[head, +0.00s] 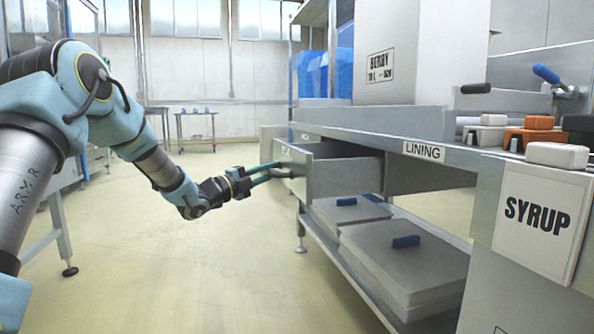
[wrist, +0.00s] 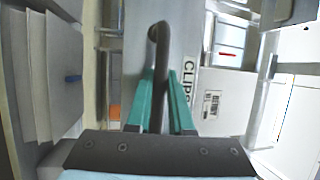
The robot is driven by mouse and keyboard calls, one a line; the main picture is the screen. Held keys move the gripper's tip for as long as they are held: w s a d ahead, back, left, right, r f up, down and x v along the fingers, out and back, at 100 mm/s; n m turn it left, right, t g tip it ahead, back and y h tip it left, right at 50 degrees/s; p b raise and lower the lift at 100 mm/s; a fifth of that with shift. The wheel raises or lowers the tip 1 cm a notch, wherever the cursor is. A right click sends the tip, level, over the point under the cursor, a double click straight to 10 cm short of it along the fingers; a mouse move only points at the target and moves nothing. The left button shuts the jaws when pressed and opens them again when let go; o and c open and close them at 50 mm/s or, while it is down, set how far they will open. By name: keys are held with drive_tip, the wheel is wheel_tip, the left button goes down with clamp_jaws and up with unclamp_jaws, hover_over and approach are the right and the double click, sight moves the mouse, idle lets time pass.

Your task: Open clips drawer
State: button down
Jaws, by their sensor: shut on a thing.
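The clips drawer (head: 342,176) is a grey metal drawer under the bench, and it stands pulled out. Its front shows in the wrist view with a "CLIPS" label (wrist: 188,82) and a dark bar handle (wrist: 158,50). My gripper (head: 279,170) is at the drawer front in the head view. In the wrist view its two green fingers (wrist: 160,105) are shut on the handle, one on each side of it. The inside of the drawer is mostly hidden in the head view.
The bench (head: 385,141) carries a "LINING" label. Below the drawer, a shelf holds flat grey stacks (head: 405,262) with blue blocks on top. A "SYRUP" sign (head: 540,218) stands at the right. The floor (head: 190,270) left of the bench is clear.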

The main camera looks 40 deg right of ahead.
drive_tip(key=w+a, duration=0.5)
drive_tip(key=a, duration=0.7)
drive_tip(key=shift+a, duration=0.35)
drive_tip(key=c, duration=0.8)
unclamp_jaws()
drive_tip(key=a+f+p, duration=0.2)
drive_tip(key=a+p, duration=0.1)
drive_tip(key=a, duration=0.7)
drive_tip(key=shift+s+a+p, duration=0.15)
drive_tip(key=shift+a+p, duration=0.15)
drive_tip(key=shift+p, duration=0.05)
